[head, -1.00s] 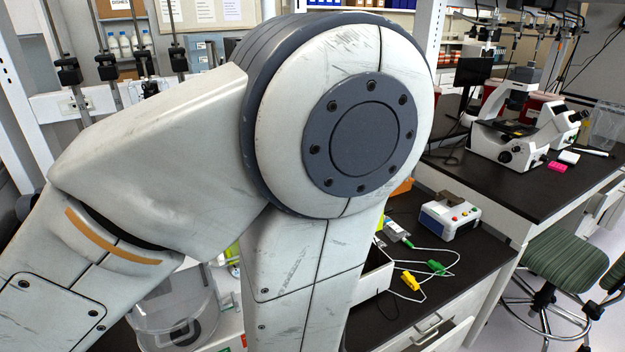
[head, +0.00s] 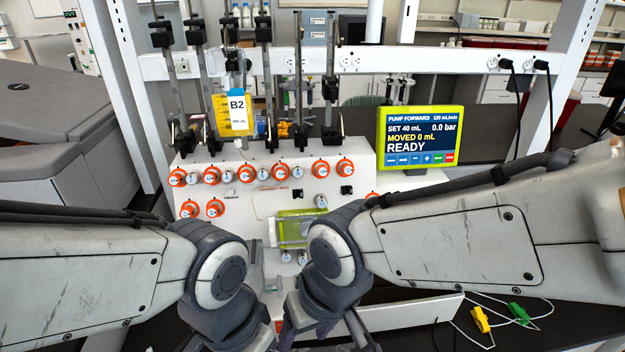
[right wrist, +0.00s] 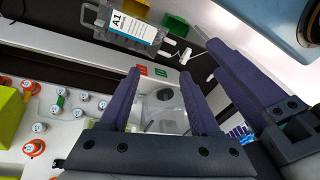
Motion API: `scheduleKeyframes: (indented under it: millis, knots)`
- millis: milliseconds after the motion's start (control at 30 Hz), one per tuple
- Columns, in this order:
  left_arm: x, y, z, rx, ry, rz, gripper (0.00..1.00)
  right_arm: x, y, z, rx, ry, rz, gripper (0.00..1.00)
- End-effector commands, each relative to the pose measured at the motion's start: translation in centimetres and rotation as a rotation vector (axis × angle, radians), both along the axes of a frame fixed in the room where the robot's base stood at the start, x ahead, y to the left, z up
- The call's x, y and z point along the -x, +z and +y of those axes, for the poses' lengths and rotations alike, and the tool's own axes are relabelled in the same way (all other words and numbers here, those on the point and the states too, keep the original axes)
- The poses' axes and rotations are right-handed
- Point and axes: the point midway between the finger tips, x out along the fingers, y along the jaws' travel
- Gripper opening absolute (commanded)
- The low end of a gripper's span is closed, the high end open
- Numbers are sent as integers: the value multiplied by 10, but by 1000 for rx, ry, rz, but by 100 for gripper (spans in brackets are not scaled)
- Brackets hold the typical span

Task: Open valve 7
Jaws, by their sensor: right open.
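A white panel (head: 240,190) in the head view carries several valve knobs with orange rings (head: 320,169) and smaller white knobs. Their numbers are too small to read, so I cannot tell which is valve 7. My right gripper (head: 322,337) is low in front of the panel, pointing down. In the right wrist view its purple fingers (right wrist: 161,74) are apart with nothing between them, over a clear container (right wrist: 163,110); the knobs (right wrist: 34,147) lie to the left. My left gripper is cut off at the head view's bottom edge; a purple finger (right wrist: 240,75) beside mine seems to be its own.
A green-framed screen (head: 420,137) reads READY, MOVED 0 mL. A yellow bag labelled B2 (head: 238,108) hangs above the panel. Metal posts rise behind it. A grey bag labelled A1 (right wrist: 135,32) shows in the right wrist view. Yellow and green clips (head: 480,318) lie at right.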

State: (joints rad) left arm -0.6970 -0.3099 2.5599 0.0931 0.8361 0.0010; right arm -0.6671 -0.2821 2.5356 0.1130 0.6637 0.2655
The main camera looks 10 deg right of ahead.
Motion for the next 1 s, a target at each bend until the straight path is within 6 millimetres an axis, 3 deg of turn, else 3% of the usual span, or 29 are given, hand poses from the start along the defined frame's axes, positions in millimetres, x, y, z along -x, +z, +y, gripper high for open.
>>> scheduleKeyframes:
  millis: [33,167,300,433,533,700,1000]
  knots:
    - [0,-16,0,0,0,0,50,-20,-11,8,-65,-142,-35,63]
    - [0,-40,0,0,0,0,50,-87,-10,27,-333,-612,-123,63]
    - [0,-64,0,0,-1,0,50,-157,8,30,-706,-1082,-163,63]
    - [0,-80,0,0,-1,0,50,-206,32,18,-1060,-1402,-152,63]
    - [0,-89,0,0,-1,0,50,-229,49,7,-1291,-1553,-114,63]
    - [0,-95,0,0,-2,0,50,-248,69,-6,-1517,-1663,-61,63]
    - [0,-87,0,0,-1,0,50,-278,67,-1,-1557,-1685,-46,63]
